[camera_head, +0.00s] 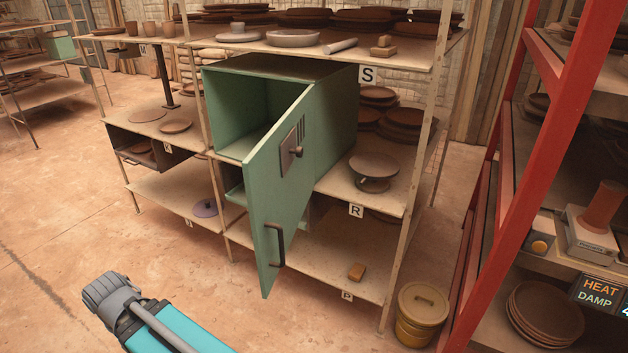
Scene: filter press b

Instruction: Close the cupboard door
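The green cupboard (335,125) sits on the middle shelving rack. Its door (275,190) stands wide open, swung out toward me from the cupboard's right front edge. The door carries a dark plate with slots and a round knob (297,151). A dark bar handle (276,246) sits low on it, near the free edge. The cupboard's open interior (240,115) shows left of the door and looks empty; the door hides its right part. A teal and grey part of my arm shows at the lower left, well apart from the door. My gripper's fingers do not show.
The rack holds plates and dishes, with a cake-stand-like dish (374,170) right of the door. A yellow lidded bucket (422,308) stands on the floor at the right. A red-framed rack (510,160) stands close on the right. The floor at the left front is clear.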

